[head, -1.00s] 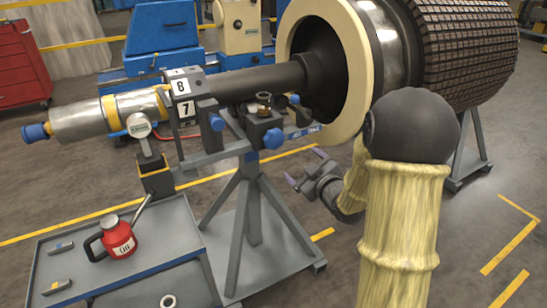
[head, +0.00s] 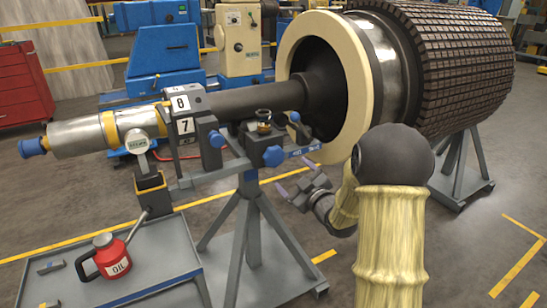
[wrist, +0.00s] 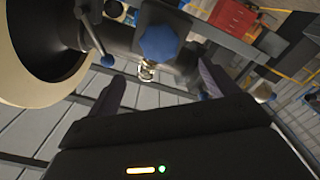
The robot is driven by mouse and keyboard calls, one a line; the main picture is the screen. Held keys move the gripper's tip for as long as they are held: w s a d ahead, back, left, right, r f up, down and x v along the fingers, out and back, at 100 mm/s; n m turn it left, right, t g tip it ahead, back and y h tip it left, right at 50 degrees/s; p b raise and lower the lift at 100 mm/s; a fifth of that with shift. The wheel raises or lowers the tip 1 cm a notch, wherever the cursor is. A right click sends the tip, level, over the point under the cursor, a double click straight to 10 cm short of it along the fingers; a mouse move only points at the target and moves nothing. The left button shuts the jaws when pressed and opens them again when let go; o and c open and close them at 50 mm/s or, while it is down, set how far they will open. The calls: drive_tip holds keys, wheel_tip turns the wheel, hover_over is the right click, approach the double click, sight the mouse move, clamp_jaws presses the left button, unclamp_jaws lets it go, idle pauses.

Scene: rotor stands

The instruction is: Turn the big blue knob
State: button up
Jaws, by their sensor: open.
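The big blue knob (head: 273,156) sits on the front of the dark block on the grey stand, below the shaft. It also shows large at the top middle of the wrist view (wrist: 158,44). My gripper (head: 292,178) is open, just right of and below the knob in the head view. In the wrist view my two purple-grey fingers (wrist: 160,88) are spread wide with nothing between them. The knob lies beyond the fingertips, roughly centred between them, and does not touch them.
A second blue knob (head: 217,139) sits left on the stand. A small brass-and-glass cup (head: 264,121) tops the block. The big rotor's cream ring (head: 366,90) is close right of the stand. A red oil can (head: 112,257) stands on the cart (head: 170,240).

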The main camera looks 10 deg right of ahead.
sight(275, 158)
drive_tip(key=x, duration=1.2)
drive_tip(key=shift+w+a, duration=0.15)
drive_tip(key=shift+w, duration=0.15)
drive_tip(key=shift+c, duration=0.3)
drive_tip(key=c, duration=0.9)
